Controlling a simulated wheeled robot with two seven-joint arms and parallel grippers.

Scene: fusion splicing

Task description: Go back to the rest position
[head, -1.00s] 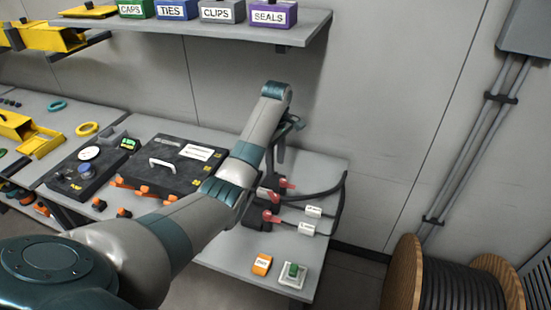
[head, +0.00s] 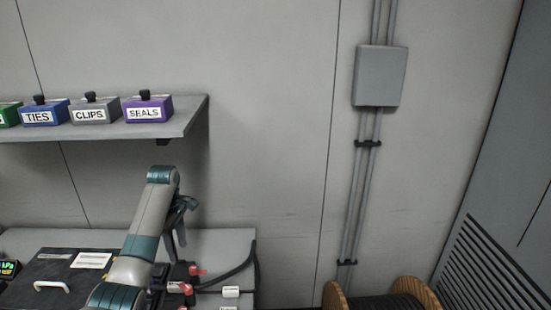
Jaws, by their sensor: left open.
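My left arm reaches up from the bottom of the head view. My left gripper (head: 178,232) hangs from the wrist, partly hidden behind the arm, above the grey workbench (head: 222,243). It is open and holds nothing that I can see. Red clamps (head: 195,271) and white-labelled black cables (head: 231,291) lie on the bench just below and right of it. My right gripper is not in the view.
A wall shelf (head: 190,120) carries a blue TIES box (head: 44,113), a grey CLIPS box (head: 95,111) and a purple SEALS box (head: 148,108). A black case (head: 60,268) lies left of my arm. A wooden cable reel (head: 335,297) stands at bottom right, below a wall box (head: 380,76).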

